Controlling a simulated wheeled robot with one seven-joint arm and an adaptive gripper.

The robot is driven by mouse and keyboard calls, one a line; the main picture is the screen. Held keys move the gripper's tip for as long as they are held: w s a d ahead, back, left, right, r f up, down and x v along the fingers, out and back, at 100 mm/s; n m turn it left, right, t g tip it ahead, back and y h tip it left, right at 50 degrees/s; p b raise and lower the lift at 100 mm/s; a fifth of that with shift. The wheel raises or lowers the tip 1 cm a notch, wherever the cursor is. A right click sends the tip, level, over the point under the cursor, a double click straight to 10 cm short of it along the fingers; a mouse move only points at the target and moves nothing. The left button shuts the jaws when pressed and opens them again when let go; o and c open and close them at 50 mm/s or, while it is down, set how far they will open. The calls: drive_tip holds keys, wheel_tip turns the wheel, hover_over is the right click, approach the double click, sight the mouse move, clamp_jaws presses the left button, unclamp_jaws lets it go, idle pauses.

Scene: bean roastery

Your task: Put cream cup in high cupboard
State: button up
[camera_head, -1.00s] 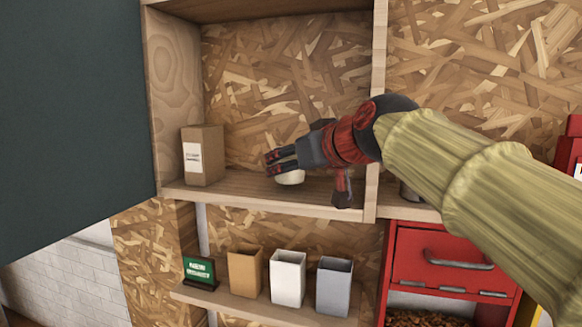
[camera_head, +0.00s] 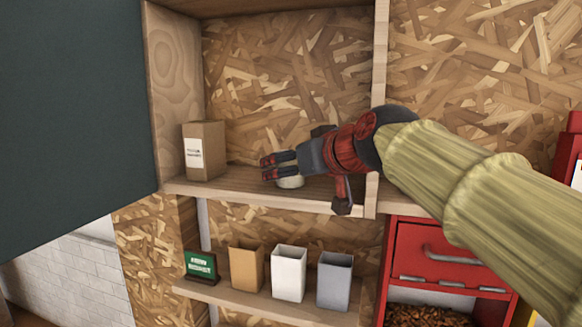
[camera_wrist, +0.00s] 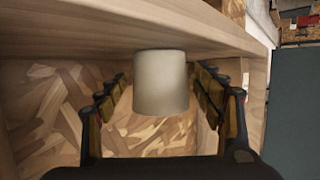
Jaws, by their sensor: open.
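The cream cup (camera_head: 290,182) stands on the floor board of the high cupboard (camera_head: 230,184), partly hidden behind my gripper in the head view. In the wrist view the cup (camera_wrist: 161,82) sits between the two fingers, with a gap visible on each side. My gripper (camera_head: 268,166) is inside the cupboard opening, just in front of and above the cup, fingers pointing left. It is open, and its fingers (camera_wrist: 162,98) also show in the wrist view.
A brown box with a white label (camera_head: 204,150) stands at the cupboard's left. A dark door panel (camera_head: 70,110) is open at left. A lower shelf holds a green sign (camera_head: 201,265) and tan, white and grey containers (camera_head: 289,274). A red machine (camera_head: 450,260) is at lower right.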

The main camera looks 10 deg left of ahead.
drive_tip(key=shift+r, duration=0.15)
drive_tip(key=b+v, duration=0.2)
drive_tip(key=v, duration=0.5)
drive_tip(key=shift+s+d, duration=0.25)
